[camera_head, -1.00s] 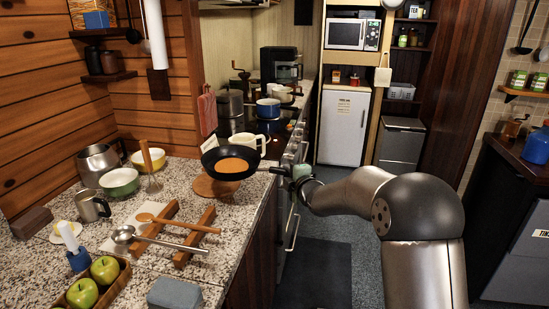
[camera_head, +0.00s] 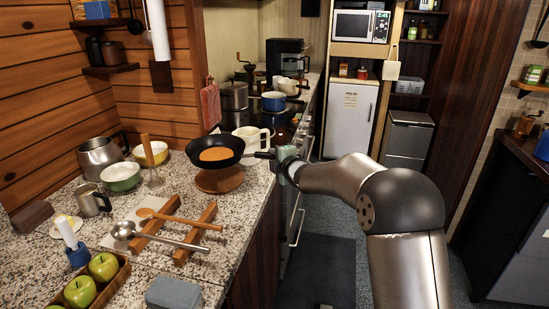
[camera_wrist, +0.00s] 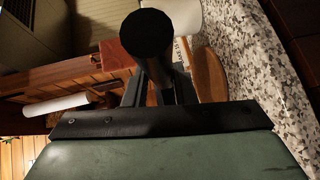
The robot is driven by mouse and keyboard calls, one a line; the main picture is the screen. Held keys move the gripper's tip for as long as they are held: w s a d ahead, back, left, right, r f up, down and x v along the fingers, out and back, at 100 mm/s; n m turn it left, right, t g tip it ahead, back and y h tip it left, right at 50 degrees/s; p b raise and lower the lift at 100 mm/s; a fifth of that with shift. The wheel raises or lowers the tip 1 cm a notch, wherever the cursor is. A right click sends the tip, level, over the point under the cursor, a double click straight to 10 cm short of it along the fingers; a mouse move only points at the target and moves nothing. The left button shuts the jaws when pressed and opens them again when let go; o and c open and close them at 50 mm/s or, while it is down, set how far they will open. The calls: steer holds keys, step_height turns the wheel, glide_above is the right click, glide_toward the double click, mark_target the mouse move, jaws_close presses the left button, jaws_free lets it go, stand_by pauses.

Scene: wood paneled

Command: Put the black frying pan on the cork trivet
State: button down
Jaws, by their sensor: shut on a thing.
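The black frying pan (camera_head: 190,153), with an orange-brown disc (camera_head: 215,154) in it, is in the head view near the counter's right edge. It overlaps the far part of the round cork trivet (camera_head: 219,181), whose near part shows below it. I cannot tell whether the pan touches the trivet. My gripper (camera_head: 277,157) is at the right, shut on the pan's handle (camera_head: 257,155).
A wooden rack (camera_head: 182,230) with a ladle (camera_head: 165,238) and a wooden spoon (camera_head: 178,217) lies in front of the trivet. Green (camera_head: 120,177) and yellow (camera_head: 150,154) bowls stand to the left.

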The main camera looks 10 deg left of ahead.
step_height(320, 180, down, 8)
steer(key=b, duration=0.8)
steer(key=shift+r, duration=0.2)
steer(key=shift+f+b, duration=0.25)
steer(key=shift+b, duration=0.05)
steer(key=c, duration=1.1)
jaws_free()
steer(key=o, duration=0.3)
steer(key=shift+f, duration=0.2)
steer(key=b+v, duration=0.1)
steer(key=v, duration=1.6)
steer(key=shift+s, duration=0.25)
steer(key=shift+d, duration=0.2)
